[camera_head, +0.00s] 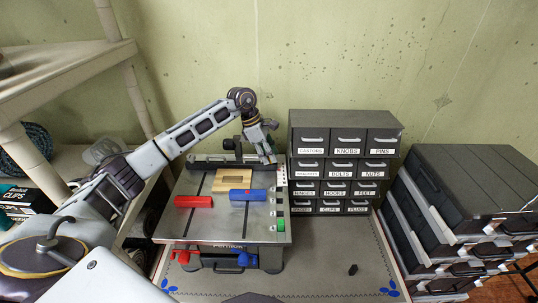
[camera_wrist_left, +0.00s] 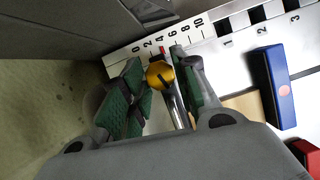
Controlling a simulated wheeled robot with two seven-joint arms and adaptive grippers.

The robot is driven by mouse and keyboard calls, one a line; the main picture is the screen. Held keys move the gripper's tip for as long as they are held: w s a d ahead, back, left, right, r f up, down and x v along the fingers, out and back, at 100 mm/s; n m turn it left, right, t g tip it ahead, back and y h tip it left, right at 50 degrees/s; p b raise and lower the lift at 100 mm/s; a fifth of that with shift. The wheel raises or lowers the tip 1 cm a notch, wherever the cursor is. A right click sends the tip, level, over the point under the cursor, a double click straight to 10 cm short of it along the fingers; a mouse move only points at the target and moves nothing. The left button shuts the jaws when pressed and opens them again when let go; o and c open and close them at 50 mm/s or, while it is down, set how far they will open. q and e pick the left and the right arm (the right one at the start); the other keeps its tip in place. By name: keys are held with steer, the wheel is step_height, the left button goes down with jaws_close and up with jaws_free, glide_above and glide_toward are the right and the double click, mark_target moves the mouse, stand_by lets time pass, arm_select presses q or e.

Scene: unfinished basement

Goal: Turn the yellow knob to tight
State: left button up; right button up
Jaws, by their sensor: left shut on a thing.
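The yellow knob (camera_wrist_left: 160,75) shows in the left wrist view as a round, shiny knob with a dark mark on its face. It sits between the green finger pads of my left gripper (camera_wrist_left: 157,70), which is shut on it. Behind the knob is a white scale (camera_wrist_left: 139,48) with numbers from 0 to 10 and a small red mark. In the head view my left gripper (camera_head: 268,157) reaches down at the back right of the metal machine table (camera_head: 225,225) and hides the knob. My right gripper is not in view.
On the machine table lie a red block (camera_head: 194,201), a blue block (camera_head: 248,195) and a wooden piece (camera_head: 228,180). A labelled drawer cabinet (camera_head: 346,120) stands just right of my gripper. More dark drawers (camera_head: 480,185) stand at the right. A shelf (camera_head: 60,75) is at the left.

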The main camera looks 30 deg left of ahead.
arm_select(q)
steer(key=shift+w+m+g+b, duration=0.15)
steer(key=shift+m+g+b, duration=0.45)
steer(key=shift+m+b, duration=0.6)
steer(key=shift+m, duration=0.7)
steer(key=o, duration=1)
steer(key=v, duration=1.2)
steer(key=shift+w+a, duration=0.15)
steer(key=shift+w, duration=0.05)
